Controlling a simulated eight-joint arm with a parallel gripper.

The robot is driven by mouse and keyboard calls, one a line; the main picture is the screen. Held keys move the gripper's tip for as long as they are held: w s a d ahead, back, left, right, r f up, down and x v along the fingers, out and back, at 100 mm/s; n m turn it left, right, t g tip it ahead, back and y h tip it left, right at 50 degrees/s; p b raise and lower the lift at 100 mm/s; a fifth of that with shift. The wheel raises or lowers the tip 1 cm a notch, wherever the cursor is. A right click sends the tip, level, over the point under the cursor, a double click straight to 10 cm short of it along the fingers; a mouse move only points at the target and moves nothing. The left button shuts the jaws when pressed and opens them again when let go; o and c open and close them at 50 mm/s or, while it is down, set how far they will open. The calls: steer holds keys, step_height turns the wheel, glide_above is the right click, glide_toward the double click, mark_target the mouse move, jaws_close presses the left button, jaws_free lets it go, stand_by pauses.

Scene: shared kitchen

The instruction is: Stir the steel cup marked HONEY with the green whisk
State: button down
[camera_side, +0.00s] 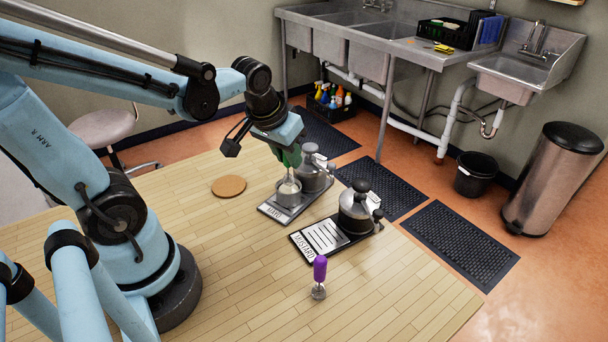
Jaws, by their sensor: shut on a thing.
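My gripper (284,146) is shut on the green whisk (289,157) and points down over the table. The whisk's green handle is partly hidden by the jaws. Its wire end goes down into an open steel cup (288,194); how deep it sits and whether it touches the wall cannot be told. The cup stands on a grey tray (268,210) with a small label at its front. I cannot read that label surely, and no HONEY marking is legible on the cup.
A lidded steel pot (312,172) stands close behind the cup. To the right, a black tray (305,251) labelled MUSTARD holds another lidded pot (355,209). A purple-handled whisk (320,271) stands in front. A cork disc (228,186) lies left. The front tabletop is largely clear.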

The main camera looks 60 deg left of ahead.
mark_target(291, 177)
steer(key=shift+f, duration=1.95)
steer(key=shift+r, duration=2.55)
steer(key=shift+s, duration=0.35)
steer(key=shift+f, duration=2.6)
steer(key=shift+d, duration=0.1)
steer(key=shift+w+d, duration=0.15)
steer(key=shift+d, duration=0.05)
